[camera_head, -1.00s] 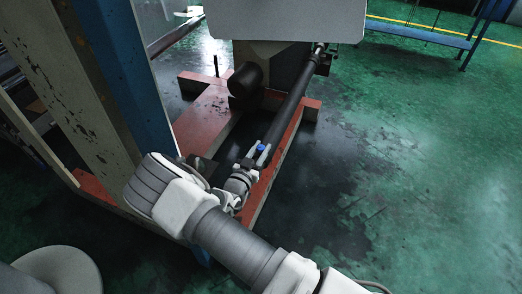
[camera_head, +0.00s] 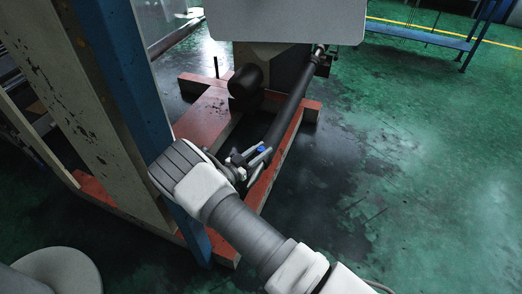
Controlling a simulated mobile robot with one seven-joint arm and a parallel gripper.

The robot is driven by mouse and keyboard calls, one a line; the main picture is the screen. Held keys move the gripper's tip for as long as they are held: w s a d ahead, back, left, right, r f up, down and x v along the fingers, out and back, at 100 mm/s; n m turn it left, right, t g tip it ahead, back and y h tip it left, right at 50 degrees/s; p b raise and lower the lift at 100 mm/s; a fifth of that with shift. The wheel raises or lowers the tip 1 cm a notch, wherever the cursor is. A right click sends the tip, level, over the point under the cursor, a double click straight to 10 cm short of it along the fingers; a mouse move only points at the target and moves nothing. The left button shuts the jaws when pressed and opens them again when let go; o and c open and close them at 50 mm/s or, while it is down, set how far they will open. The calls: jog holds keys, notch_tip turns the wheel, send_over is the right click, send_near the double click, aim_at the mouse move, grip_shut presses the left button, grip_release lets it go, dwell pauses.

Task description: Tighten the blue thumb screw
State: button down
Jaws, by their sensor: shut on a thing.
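The blue thumb screw (camera_head: 262,149) shows as a small blue spot near the lower end of a long dark bar (camera_head: 286,113). My gripper (camera_head: 259,156) is at the screw, with its pale fingers on both sides of the blue part. The fingers look shut on the screw. My arm comes in from the lower right, and its wrist hides the lower end of the bar. Only a little of the screw is visible, so how far it is seated cannot be told.
A red steel base frame (camera_head: 203,118) lies on the green floor below the bar. A blue post (camera_head: 140,75) and a worn beige column (camera_head: 75,75) stand close on the left. A pale panel (camera_head: 285,20) hangs at the top. The floor (camera_head: 430,180) at right is clear.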

aim_at(261, 148)
jog(key=c, duration=0.6)
grip_release()
notch_tip(261, 148, up, 5)
jog(key=shift+f+p, duration=0.1)
jog(key=shift+p, duration=1.15)
jog(key=s+d+r+p, duration=0.3)
jog(key=d+r, duration=0.3)
jog(key=d, duration=0.5)
jog(key=shift+d+r+p, duration=0.15)
jog(key=shift+d+p, duration=0.05)
jog(key=shift+p, duration=0.35)
